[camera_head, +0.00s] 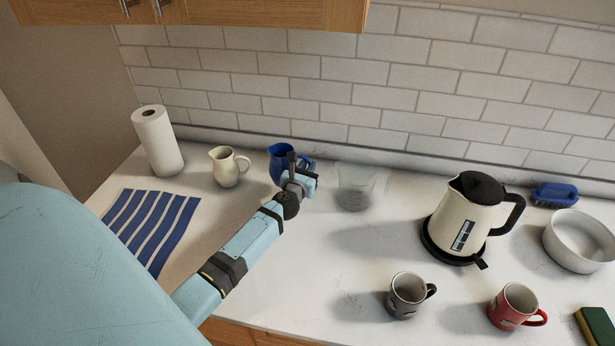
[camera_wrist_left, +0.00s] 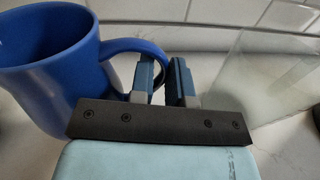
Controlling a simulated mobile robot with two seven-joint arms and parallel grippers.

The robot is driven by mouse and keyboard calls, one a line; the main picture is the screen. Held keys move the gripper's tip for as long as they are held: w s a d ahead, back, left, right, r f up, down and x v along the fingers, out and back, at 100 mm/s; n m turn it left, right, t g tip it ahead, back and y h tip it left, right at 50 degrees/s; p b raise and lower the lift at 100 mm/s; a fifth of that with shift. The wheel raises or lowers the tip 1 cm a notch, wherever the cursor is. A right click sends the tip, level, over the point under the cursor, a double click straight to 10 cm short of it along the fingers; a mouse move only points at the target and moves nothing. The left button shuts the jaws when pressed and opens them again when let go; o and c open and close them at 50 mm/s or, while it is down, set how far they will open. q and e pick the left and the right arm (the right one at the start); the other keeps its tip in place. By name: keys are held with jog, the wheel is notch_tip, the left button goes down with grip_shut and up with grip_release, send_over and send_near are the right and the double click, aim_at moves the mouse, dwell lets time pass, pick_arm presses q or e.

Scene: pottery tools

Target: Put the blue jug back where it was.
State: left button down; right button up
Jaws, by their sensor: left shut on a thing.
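The blue jug (camera_head: 279,163) is at the back of the white counter, between a cream jug and a clear measuring jug. My left gripper (camera_head: 304,174) reaches it from the front right. In the left wrist view, the blue jug (camera_wrist_left: 48,88) fills the left side, with its handle running to my left gripper (camera_wrist_left: 166,75). The fingers are shut on the handle. The jug looks about upright; my arm hides part of its lower side, so I cannot tell whether its base touches the counter. My right gripper is not in view.
The cream jug (camera_head: 227,168) stands close left and the clear measuring jug (camera_head: 358,187) close right. A paper roll (camera_head: 158,142) and striped cloth (camera_head: 150,226) are at left. A kettle (camera_head: 466,218), grey mug (camera_head: 407,296), red mug (camera_head: 513,307) and white bowl (camera_head: 580,243) are at right.

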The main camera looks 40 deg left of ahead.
pick_arm(q)
notch_tip(320, 180, down, 4)
jog(key=b, duration=0.2)
jog(key=shift+r+b, duration=0.15)
jog(key=shift+b, duration=0.25)
jog(key=shift+f, duration=0.25)
jog(key=shift+f+b, duration=0.15)
jog(key=shift+b, duration=0.15)
jog(key=c, duration=1.3)
grip_release()
jog(key=shift+o, duration=1)
